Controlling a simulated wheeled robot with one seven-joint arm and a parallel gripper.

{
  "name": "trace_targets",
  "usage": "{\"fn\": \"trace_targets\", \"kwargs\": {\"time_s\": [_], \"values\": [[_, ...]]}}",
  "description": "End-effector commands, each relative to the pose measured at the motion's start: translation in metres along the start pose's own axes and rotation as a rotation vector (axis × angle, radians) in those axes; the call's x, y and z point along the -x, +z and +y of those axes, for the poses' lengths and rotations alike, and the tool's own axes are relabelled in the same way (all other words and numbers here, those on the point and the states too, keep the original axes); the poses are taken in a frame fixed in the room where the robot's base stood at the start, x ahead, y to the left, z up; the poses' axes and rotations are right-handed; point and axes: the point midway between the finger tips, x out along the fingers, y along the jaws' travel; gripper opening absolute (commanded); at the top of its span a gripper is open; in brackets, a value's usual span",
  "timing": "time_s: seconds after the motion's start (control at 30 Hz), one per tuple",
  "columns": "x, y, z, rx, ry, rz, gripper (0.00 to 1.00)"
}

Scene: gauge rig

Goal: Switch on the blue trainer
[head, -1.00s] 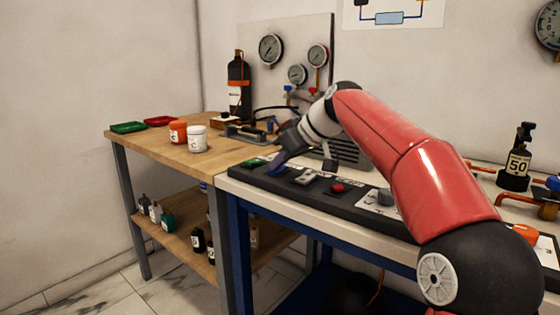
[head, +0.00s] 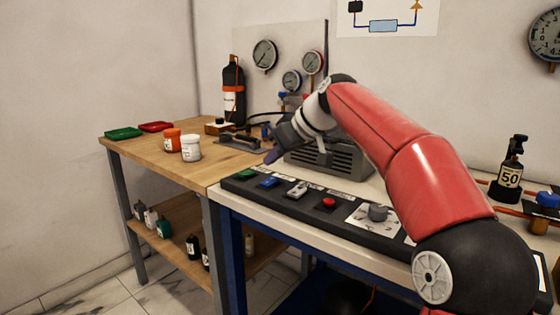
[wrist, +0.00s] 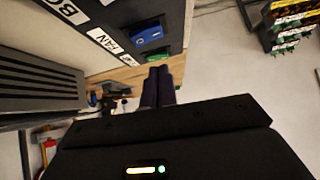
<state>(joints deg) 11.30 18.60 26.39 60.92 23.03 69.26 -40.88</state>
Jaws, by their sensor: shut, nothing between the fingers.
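The blue-framed trainer bench (head: 228,250) carries a black control panel (head: 257,190) along its front edge. A blue rocker switch (head: 268,182) sits on the panel beside a green rocker (head: 245,174). I cannot tell for sure which way the blue rocker is tipped. My gripper (head: 270,158) is shut and empty, apart from the panel and above the blue rocker. Its dark fingertips (wrist: 158,74) also show in the wrist view.
A grey ribbed unit (head: 330,160) stands behind. The wooden table (head: 165,160) at left holds jars and trays.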

Motion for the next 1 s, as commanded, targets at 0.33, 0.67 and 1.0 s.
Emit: {"fn": "trace_targets", "kwargs": {"time_s": [0.33,0.67,1.0], "values": [[0.065,-0.001,-0.01,-0.001,0.005,0.002,0.0],[0.1,0.0,-0.015,-0.001,0.001,0.0,0.0],[0.101,0.0,-0.016,-0.001,0.0,-0.001,0.0]]}}
